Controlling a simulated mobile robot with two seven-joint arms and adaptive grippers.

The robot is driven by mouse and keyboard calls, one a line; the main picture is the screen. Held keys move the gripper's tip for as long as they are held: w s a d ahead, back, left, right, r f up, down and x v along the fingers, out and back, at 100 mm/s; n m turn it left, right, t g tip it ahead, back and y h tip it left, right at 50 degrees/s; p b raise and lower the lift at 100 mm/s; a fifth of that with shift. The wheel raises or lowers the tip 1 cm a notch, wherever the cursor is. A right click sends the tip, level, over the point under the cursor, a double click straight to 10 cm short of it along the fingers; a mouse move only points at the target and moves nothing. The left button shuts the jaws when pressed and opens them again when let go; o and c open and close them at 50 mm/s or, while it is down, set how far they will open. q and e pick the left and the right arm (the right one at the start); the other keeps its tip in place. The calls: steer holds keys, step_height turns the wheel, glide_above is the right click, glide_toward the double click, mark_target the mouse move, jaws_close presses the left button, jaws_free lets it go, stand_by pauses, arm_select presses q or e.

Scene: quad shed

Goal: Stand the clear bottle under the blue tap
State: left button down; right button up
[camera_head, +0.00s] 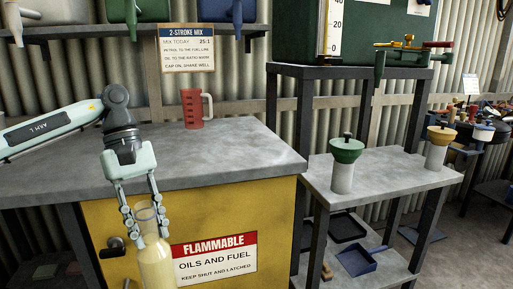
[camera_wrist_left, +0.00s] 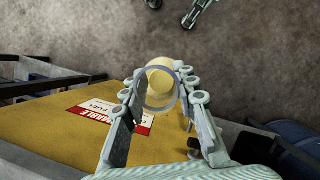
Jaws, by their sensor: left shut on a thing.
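My left gripper (camera_head: 146,214) is shut on the clear bottle (camera_head: 156,262), which holds pale yellow liquid. The bottle hangs upright in front of the yellow cabinet, below its top edge; its lower end is cut off by the frame. In the left wrist view my left gripper (camera_wrist_left: 160,108) has the round bottle mouth (camera_wrist_left: 155,88) between its fingers. On the high shelf a blue container has a blue tap (camera_head: 237,12). A pale green part of mine, perhaps the right gripper (camera_wrist_left: 202,12), shows at the wrist view's top.
A red jug (camera_head: 194,108) stands on the grey worktop (camera_head: 240,150), which is otherwise largely clear. Dark posts rise between the worktop and bench.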

mark_target(161, 282)
arm_select(q)
steer(key=s+f+m+y, duration=0.1)
steer(key=f+m, duration=0.2)
steer(key=f, duration=0.1)
steer(key=s+d+f+m+y, duration=0.1)
steer(key=f+m, duration=0.1)
steer(key=f, duration=0.1)
steer(key=s+f+m+g+y, duration=0.1)
steer(key=f+m, duration=0.2)
steer(key=f, duration=0.1)
steer(key=shift+d+f+m, duration=0.25)
steer(key=shift+f+m, duration=0.05)
